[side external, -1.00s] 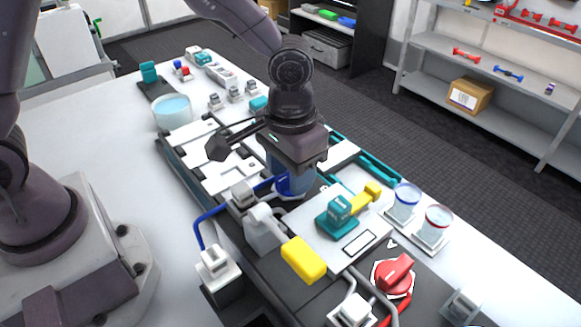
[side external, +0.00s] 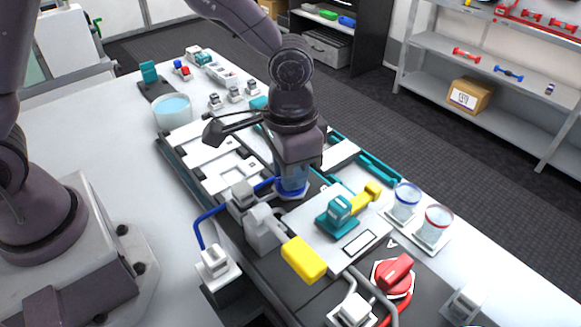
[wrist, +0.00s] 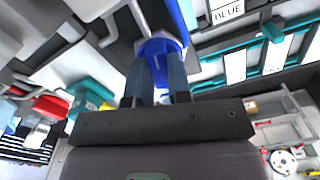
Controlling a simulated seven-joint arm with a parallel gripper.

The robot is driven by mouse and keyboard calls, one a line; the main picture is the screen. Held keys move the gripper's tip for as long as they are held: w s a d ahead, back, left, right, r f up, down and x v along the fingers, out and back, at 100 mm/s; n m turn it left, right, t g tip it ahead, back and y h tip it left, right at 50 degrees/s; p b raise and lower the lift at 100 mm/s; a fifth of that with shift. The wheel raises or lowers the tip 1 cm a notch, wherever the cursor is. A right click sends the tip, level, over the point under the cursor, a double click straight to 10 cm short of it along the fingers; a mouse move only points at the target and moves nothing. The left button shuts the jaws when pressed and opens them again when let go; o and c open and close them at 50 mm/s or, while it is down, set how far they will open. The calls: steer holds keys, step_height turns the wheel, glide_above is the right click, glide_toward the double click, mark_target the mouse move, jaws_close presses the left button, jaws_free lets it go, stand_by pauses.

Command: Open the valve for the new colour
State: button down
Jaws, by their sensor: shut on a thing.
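The blue valve (side external: 292,195) is on the dark panel in the middle of the bench, with a blue hose beside it. My gripper (side external: 291,182) points down over it and is shut on its blue handle, which the fingers mostly hide. In the wrist view the blue valve (wrist: 158,44) shows between and beyond my fingers. A plate reading BLUE (wrist: 228,11) is near it. The red valve (side external: 393,275) stands apart on the near part of the panel, with a red hose.
A teal block with a yellow lever (side external: 345,212) stands close to the right of my gripper. A grey stand with a yellow handle (side external: 304,258) is in front. Two clear cups, one blue-rimmed (side external: 405,202) and one red-rimmed (side external: 436,222), stand at the right edge.

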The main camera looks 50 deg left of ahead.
steer(key=m, duration=0.7)
steer(key=shift+r, duration=0.1)
steer(key=m, duration=0.4)
steer(key=shift+m, duration=1.8)
steer(key=c, duration=1.1)
jaws_free()
steer(key=shift+o, duration=0.2)
step_height(320, 180, up, 13)
